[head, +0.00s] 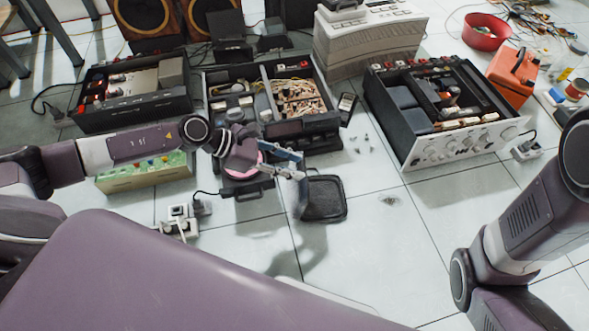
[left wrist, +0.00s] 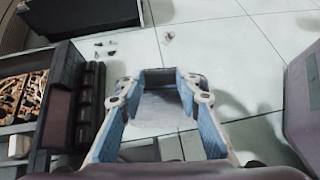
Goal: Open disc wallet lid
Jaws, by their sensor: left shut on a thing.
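The disc wallet (head: 328,199) is a dark, rounded square case on the floor tiles, near the middle of the head view. A grey panel, apparently its lid (head: 301,200), stands raised at its left side below my left gripper (head: 296,173). My left gripper is shut on this lid at its upper edge. In the left wrist view, the blue-padded fingers of the left gripper (left wrist: 163,92) lie on both sides of the pale grey lid (left wrist: 160,108). The fingers hide part of the wallet. My right gripper is out of view.
An opened black hi-fi unit (head: 330,122) is just behind the left gripper, and another opened amplifier (head: 418,125) stands right. A green-topped box (head: 145,174) is under my left arm. Small screws lie behind the wallet. The tiles right of the wallet are mostly clear.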

